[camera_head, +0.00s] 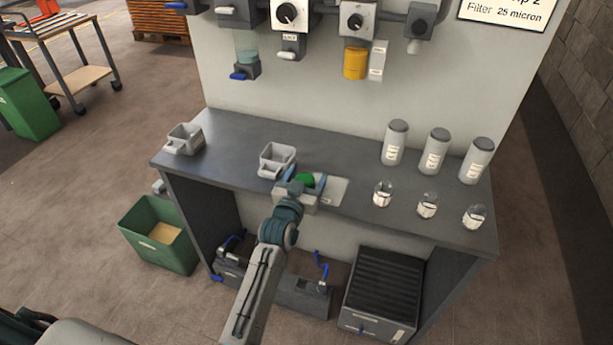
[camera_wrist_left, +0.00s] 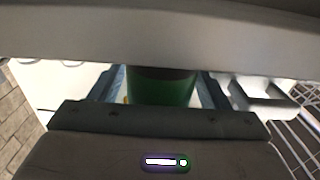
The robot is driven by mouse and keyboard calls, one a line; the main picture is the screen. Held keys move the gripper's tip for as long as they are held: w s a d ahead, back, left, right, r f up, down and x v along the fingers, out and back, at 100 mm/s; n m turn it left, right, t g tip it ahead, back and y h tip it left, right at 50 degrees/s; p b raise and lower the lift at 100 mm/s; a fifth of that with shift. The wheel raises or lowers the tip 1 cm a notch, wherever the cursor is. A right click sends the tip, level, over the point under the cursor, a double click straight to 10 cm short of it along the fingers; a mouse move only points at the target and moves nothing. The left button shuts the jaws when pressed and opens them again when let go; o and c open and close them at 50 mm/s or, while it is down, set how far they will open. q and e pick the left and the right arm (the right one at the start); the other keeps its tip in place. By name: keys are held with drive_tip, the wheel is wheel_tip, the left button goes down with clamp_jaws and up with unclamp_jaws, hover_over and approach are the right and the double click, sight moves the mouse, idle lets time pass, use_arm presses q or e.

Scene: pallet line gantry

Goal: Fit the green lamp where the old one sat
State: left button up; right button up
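The green lamp (camera_head: 305,180) shows as a rounded green top between the blue fingers of my left gripper (camera_head: 307,183), over the middle of the grey bench. In the left wrist view the green lamp (camera_wrist_left: 162,86) fills the gap between the two fingers, one against each side. My left gripper (camera_wrist_left: 162,90) looks shut on it. The lamp's lower part is hidden, and I cannot tell whether it touches the pale plate (camera_head: 336,191) there. No empty lamp seat can be made out on the panel (camera_head: 290,100). My right gripper is not in view.
Two grey trays (camera_head: 277,160) (camera_head: 184,139) stand on the bench's left half. Several grey canisters (camera_head: 434,152) and clear jars (camera_head: 428,205) stand on its right. Dials (camera_head: 290,17) and an amber bowl (camera_head: 355,64) hang above. A green bin (camera_head: 150,245) stands at lower left.

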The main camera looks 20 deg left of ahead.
use_arm(q)
drive_tip(key=shift+r, duration=0.25)
drive_tip(key=shift+s, duration=0.3)
drive_tip(key=s+b, duration=0.2)
drive_tip(key=s, duration=1)
wheel_tip(320, 180, down, 23)
drive_tip(key=s+g, duration=0.3)
drive_tip(key=g, duration=0.2)
drive_tip(key=s+a+f+g, duration=0.3)
drive_tip(key=s+f, duration=0.6)
drive_tip(key=f, duration=0.4)
drive_tip(key=s+a+f+g, duration=0.3)
drive_tip(key=s+f+g, duration=0.1)
drive_tip(key=s+f, duration=0.6)
wheel_tip(320, 180, down, 4)
drive_tip(key=shift+s+r+y, duration=0.1)
drive_tip(key=shift+s+y, duration=0.2)
drive_tip(key=shift+o, duration=0.4)
drive_tip(key=s+a+f+g, duration=0.2)
drive_tip(key=s+f, duration=0.2)
drive_tip(key=s, duration=0.5)
drive_tip(key=s+a+f+g, duration=0.2)
drive_tip(key=s+f, duration=0.3)
drive_tip(key=s, duration=0.4)
drive_tip(key=shift+s+a+g+y, duration=0.15)
drive_tip(key=shift+a+g+y, duration=0.2)
drive_tip(key=shift+a, duration=0.5)
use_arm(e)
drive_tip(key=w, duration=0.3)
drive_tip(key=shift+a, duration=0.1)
